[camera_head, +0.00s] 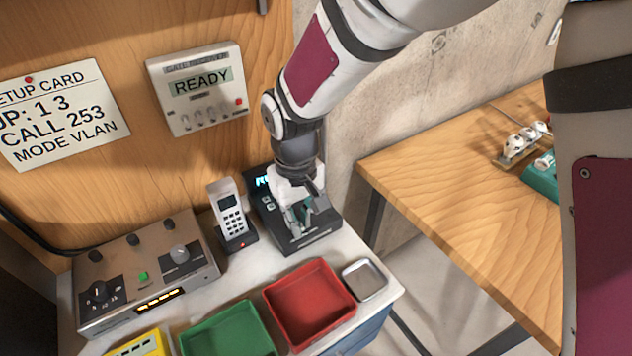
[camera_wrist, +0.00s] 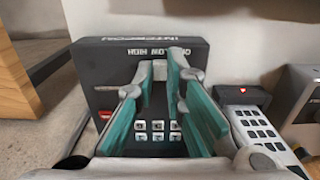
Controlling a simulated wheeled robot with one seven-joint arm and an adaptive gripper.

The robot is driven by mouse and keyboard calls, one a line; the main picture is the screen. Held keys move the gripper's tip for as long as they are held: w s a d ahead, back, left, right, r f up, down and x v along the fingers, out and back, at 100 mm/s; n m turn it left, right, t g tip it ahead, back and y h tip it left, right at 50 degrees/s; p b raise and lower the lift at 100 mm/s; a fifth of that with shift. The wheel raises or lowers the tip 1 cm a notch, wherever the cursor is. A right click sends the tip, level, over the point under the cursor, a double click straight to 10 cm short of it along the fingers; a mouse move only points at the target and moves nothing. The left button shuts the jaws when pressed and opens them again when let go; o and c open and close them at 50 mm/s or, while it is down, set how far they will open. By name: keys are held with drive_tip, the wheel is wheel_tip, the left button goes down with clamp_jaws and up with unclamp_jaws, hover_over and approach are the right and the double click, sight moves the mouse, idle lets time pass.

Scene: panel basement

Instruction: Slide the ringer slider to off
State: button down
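The dark intercom (camera_head: 318,237) sits at the back right of the white-topped bench. In the wrist view its panel (camera_wrist: 100,62) faces me, with an upside-down INTERCOM label and OFF, LOW and HIGH marks (camera_wrist: 158,50). My gripper (camera_head: 299,222) points down over the intercom.
A cordless phone in its cradle (camera_head: 231,215) stands close to the left of the intercom in the head view. A red tray (camera_head: 310,303), a green tray (camera_head: 228,331) and a small metal dish (camera_head: 365,279) lie in front. A control box (camera_head: 145,270) is farther left.

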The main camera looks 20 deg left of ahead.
sight(288, 235)
drive_tip(key=shift+s+a+p, duration=0.4)
drive_tip(key=shift+s+a, duration=0.45)
drive_tip(key=shift+s, duration=0.2)
drive_tip(key=c, duration=1.6)
unclamp_jaws()
drive_tip(key=shift+c, duration=0.2)
drive_tip(key=shift+r, duration=0.3)
wheel_tip(288, 235, up, 11)
drive_tip(key=shift+r, duration=0.2)
